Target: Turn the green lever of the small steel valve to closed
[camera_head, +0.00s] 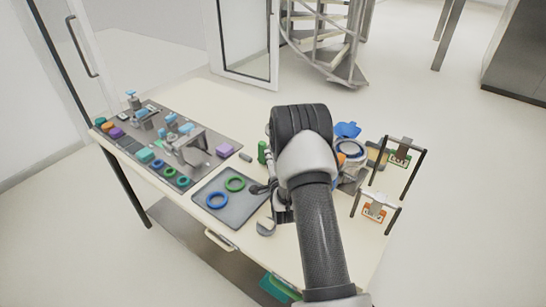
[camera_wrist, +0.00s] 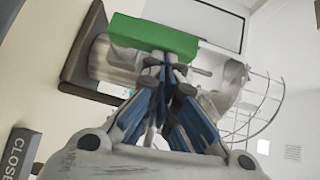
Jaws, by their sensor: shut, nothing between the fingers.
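The green lever (camera_wrist: 155,36) shows in the wrist view as a block-shaped bar lying across the steel valve (camera_wrist: 112,64). The valve sits against a dark brown backing plate (camera_wrist: 80,62). My gripper (camera_wrist: 167,64) is shut and empty, its fingertips close together at the lower edge of the lever. I cannot tell whether they touch it. In the head view my arm covers much of the table's middle, and I cannot make out the valve there.
A dark tray (camera_head: 238,214) with a blue and a green ring is left of my arm. A grey board (camera_head: 221,137) with several coloured blocks and fittings lies further left. Hanging tags on black stands (camera_head: 400,153) and a blue-rimmed container (camera_head: 352,147) are at right.

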